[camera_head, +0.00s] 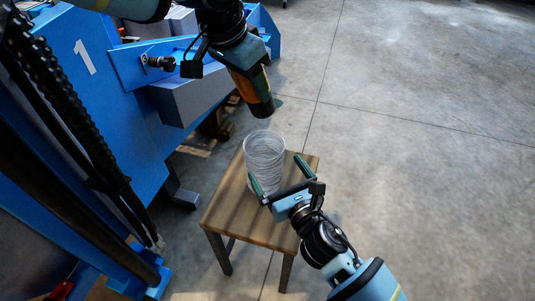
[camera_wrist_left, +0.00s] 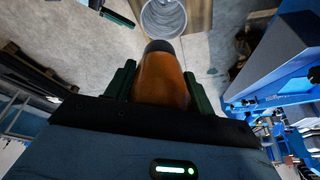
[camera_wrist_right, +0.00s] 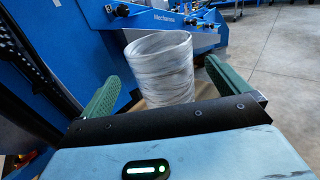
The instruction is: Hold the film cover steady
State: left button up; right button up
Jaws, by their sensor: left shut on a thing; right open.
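A translucent, whitish, ribbed cylinder (camera_head: 264,152), which looks like the film cover, stands upright on a small wooden stool (camera_head: 240,222). My right gripper (camera_head: 280,176) is open beside it, low, with its fingers pointing toward it. In the right wrist view the cylinder (camera_wrist_right: 160,68) shows between the two spread green fingers, with gaps on both sides; I cannot tell how deep it sits between them. My left gripper (camera_head: 254,82) is above the stool, shut on an orange bottle-like object (camera_wrist_left: 162,80) with a dark end. That end points down toward the cylinder's open top (camera_wrist_left: 163,17).
A large blue machine (camera_head: 100,80) marked "1" stands at the left, close to the stool. A black cable chain (camera_head: 70,105) and dark rails run along its near side. Open concrete floor (camera_head: 430,120) lies to the right.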

aim_at(257, 139)
jog(key=x, duration=0.8)
jog(key=c, duration=0.7)
jog(key=c, duration=0.7)
jog(key=shift+c, duration=0.2)
dwell(0.5)
